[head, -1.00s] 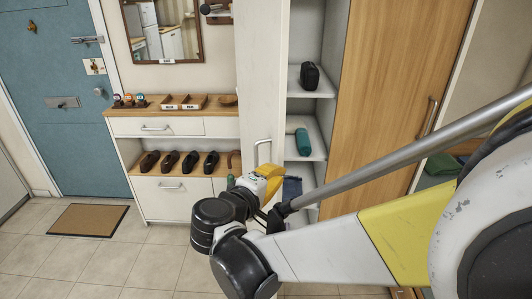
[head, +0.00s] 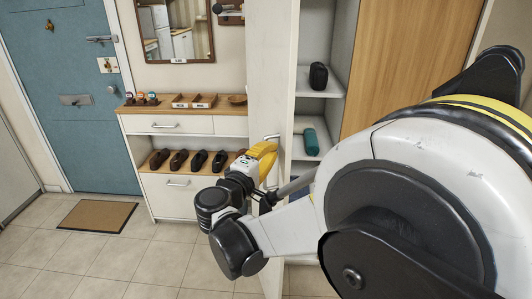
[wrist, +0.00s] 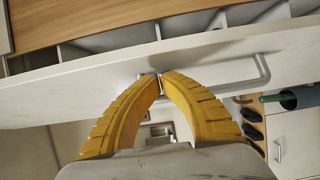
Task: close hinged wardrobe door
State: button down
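The white wardrobe door (head: 272,60) stands open, seen nearly edge-on in the head view, left of the open shelves. Its bar handle (head: 272,137) is on the face toward the drawer unit. My gripper (head: 270,158) is at the handle. In the wrist view the door (wrist: 85,85) crosses the top, with the handle (wrist: 264,68) standing out from it. The two yellow fingers (wrist: 160,80) curve together until their tips nearly meet, beside the handle's left end. The right finger hides part of the bar. I cannot tell whether the fingers touch it or are behind it.
Shelves right of the door hold a black bag (head: 318,76) and a teal roll (head: 311,141). A wooden wardrobe panel (head: 400,60) is further right. The shoe unit (head: 172,195) stands left of the door. The tiled floor (head: 110,262) at front left is clear around the doormat (head: 97,216).

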jog(key=shift+w+d, duration=0.15)
jog(key=shift+w, duration=0.15)
jog(key=w+d+n+t+y, duration=0.1)
jog(key=w+d+n+y, duration=0.15)
jog(key=w+d, duration=0.65)
jog(key=w+d+n+t+y, duration=0.1)
jog(key=w+d+y, duration=0.35)
jog(key=d, duration=0.75)
jog(key=w+d+n+y+p, duration=0.1)
jog(key=w+d+n+y, duration=0.2)
jog(key=w, duration=0.6)
jog(key=w+d+n+g+y+p, duration=0.1)
jog(key=w+d+n+y, duration=0.2)
jog(key=w, duration=0.7)
jog(key=shift+w+y, duration=0.25)
jog(key=shift+y, duration=0.35)
jog(key=shift+d, duration=0.15)
